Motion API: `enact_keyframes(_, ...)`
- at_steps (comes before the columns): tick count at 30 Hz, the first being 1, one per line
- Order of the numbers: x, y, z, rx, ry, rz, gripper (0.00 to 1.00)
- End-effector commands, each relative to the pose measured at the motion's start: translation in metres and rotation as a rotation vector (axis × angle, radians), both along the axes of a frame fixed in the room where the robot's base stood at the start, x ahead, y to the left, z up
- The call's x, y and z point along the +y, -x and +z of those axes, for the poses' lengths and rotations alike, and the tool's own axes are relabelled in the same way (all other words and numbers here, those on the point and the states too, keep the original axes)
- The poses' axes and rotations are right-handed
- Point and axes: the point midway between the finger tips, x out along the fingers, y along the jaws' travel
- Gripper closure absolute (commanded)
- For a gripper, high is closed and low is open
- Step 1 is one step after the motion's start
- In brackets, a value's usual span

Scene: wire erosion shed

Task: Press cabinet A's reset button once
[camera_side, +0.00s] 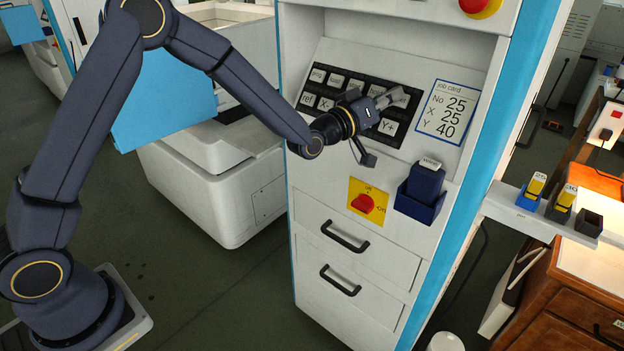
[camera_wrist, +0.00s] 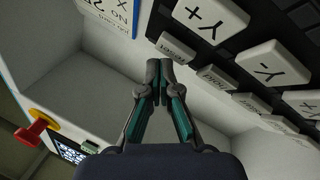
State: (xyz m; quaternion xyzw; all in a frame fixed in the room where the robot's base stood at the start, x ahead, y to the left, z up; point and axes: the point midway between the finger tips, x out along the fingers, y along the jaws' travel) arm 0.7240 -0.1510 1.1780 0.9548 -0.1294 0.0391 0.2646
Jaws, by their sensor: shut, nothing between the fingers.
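A white machine cabinet (camera_side: 297,205) with blue edges fills the middle of the side view; no letter A shows on it. Its dark key panel (camera_side: 383,138) carries white keys, including Y+ (camera_side: 388,127) and ref. In the wrist view, a small key (camera_wrist: 178,48) beside the Y+ key (camera_wrist: 205,18) has a lettered label, blurred but possibly reset. My gripper (camera_side: 392,102) is shut and empty, in front of the panel's right end. In the wrist view its fingertips (camera_wrist: 160,68) appear just beside that small key. I cannot tell whether they touch it.
A job card (camera_side: 447,112) is right of the keys. Below are a red rotary switch (camera_side: 366,203) on yellow and a blue holder (camera_side: 419,206) with a tagged block. A red mushroom knob (camera_wrist: 32,131) stands out above. A shelf (camera_side: 520,211) with small bins juts out right.

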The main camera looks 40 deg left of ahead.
Motion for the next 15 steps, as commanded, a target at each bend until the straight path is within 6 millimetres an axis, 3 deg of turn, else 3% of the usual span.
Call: enact_keyframes(15,-0.0001,0.0087,0.0070,-0.001,0.000,0.000,1.00)
